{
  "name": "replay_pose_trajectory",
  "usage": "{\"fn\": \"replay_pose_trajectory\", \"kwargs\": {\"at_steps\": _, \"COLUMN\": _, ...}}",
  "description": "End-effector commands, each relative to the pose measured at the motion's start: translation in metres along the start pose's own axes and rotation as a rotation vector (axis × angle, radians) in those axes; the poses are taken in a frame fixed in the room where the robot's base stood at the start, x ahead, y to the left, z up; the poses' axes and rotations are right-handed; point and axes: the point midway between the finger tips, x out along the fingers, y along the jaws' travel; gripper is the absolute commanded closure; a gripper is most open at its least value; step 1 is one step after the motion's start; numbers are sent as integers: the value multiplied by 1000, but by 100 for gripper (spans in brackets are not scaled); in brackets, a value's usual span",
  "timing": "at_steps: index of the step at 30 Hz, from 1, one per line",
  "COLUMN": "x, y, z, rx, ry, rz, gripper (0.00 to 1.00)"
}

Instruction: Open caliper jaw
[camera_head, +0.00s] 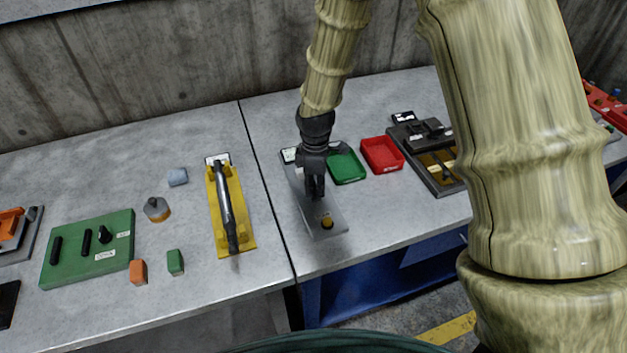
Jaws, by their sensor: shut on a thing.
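A narrow grey metal plate device (333,230), likely the caliper, lies on the right-hand bench. My gripper (316,193) points down over the middle of the device. Its dark fingers are shut on a small part there. The fingers hide this part and the jaw, so I cannot tell how far the jaw is open. The far end of the device, with a white label (289,155), shows just behind my gripper.
A green tray (347,167) and a red tray (381,155) stand to the right, with a black-and-yellow fixture (430,150) beyond. A yellow holder (217,225) with a grey bar lies left of the bench seam. A green board (90,250) and small blocks lie farther left.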

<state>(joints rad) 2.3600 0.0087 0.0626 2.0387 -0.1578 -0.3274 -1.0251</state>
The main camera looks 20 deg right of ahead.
Motion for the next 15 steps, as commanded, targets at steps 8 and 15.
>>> {"fn": "replay_pose_trajectory", "kwargs": {"at_steps": 8, "x": 0, "y": 1, "z": 0, "rx": 1, "ry": 1, "rz": 1, "gripper": 58}}
{"fn": "replay_pose_trajectory", "kwargs": {"at_steps": 15, "x": 0, "y": 1, "z": 0, "rx": 1, "ry": 1, "rz": 1, "gripper": 58}}
